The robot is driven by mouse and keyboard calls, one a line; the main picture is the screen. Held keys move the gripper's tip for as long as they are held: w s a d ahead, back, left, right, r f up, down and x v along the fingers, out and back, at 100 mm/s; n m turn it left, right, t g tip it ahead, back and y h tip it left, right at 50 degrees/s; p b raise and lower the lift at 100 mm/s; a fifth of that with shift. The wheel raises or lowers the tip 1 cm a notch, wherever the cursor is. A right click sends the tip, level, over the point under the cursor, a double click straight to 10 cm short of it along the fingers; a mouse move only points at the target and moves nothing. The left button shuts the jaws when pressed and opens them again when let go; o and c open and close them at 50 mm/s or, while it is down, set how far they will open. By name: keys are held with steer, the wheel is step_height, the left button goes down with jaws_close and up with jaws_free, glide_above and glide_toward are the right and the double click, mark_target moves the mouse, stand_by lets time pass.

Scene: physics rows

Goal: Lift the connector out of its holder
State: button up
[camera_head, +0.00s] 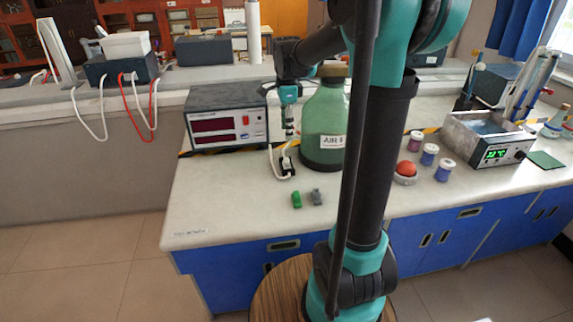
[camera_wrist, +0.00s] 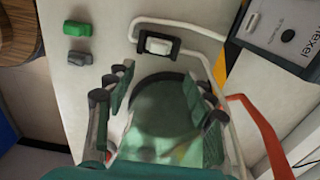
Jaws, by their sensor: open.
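The white connector (camera_wrist: 158,46) sits in a black holder (camera_wrist: 142,47) on the bench top in the wrist view. A white cable runs from it. My gripper (camera_head: 289,138) hangs above the holder and points down in the head view. In the wrist view my gripper (camera_wrist: 157,82) has its fingers spread with nothing gripped between them, and the connector lies beyond the fingertips. The exact height gap is hard to tell.
A large green bottle (camera_head: 322,128) stands close beside my gripper. A meter box (camera_head: 226,116) stands to the left. A green block (camera_head: 297,200) and a grey block (camera_head: 317,196) lie in front on the bench. A red ball (camera_head: 406,168) and small jars stand right. The front-left bench top is clear.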

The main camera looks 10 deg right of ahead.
mark_target(287, 159)
step_height(287, 159, down, 12)
steer(key=shift+s, duration=0.15)
stand_by(0.5)
steer(key=shift+c, duration=0.5)
steer(key=c, duration=0.9)
